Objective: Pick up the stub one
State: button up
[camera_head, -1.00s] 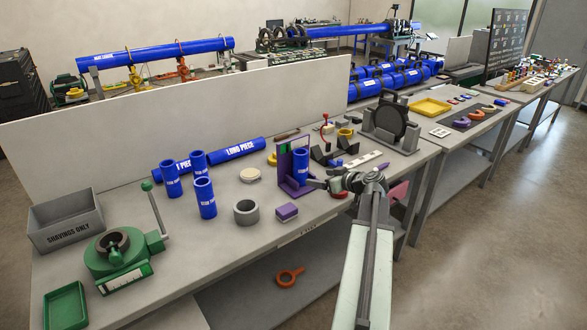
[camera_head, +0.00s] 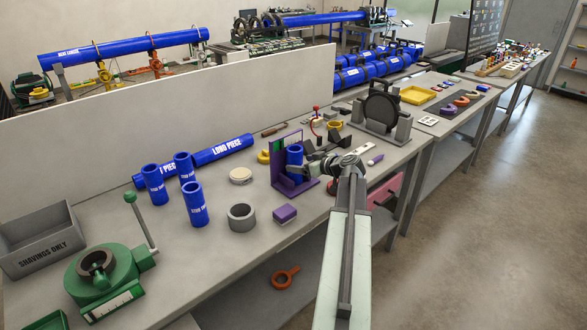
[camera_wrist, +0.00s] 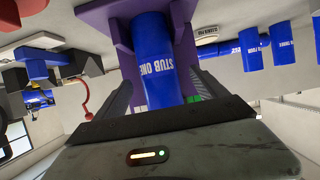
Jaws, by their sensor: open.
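The stub one (camera_wrist: 157,60) is a short blue pipe with white "STUB ONE" lettering, upside down in the wrist view. It stands upright in a purple holder (camera_head: 281,165) in the head view, where the stub (camera_head: 294,155) is partly hidden by my gripper (camera_head: 313,167). In the wrist view the purple holder (camera_wrist: 98,18) rises behind the stub. My gripper (camera_wrist: 165,88) is open, with one dark finger on each side of the stub in the picture. I cannot tell whether either finger touches it.
Several blue stubs (camera_head: 195,204) stand left of the holder, near a long blue pipe (camera_head: 222,151). A grey ring (camera_head: 241,217) and a purple block (camera_head: 285,214) lie in front. A black ring stand (camera_head: 382,110) is at right. A white panel (camera_head: 130,125) runs behind.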

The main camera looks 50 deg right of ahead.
jog(key=b+x, duration=0.1)
jog(key=x, duration=0.3)
jog(key=shift+w+d+b, duration=0.15)
jog(key=shift+w+b, duration=0.2)
jog(key=shift+w, duration=0.05)
grip_shut()
jog(key=shift+r, duration=0.1)
jog(key=shift+r, duration=0.1)
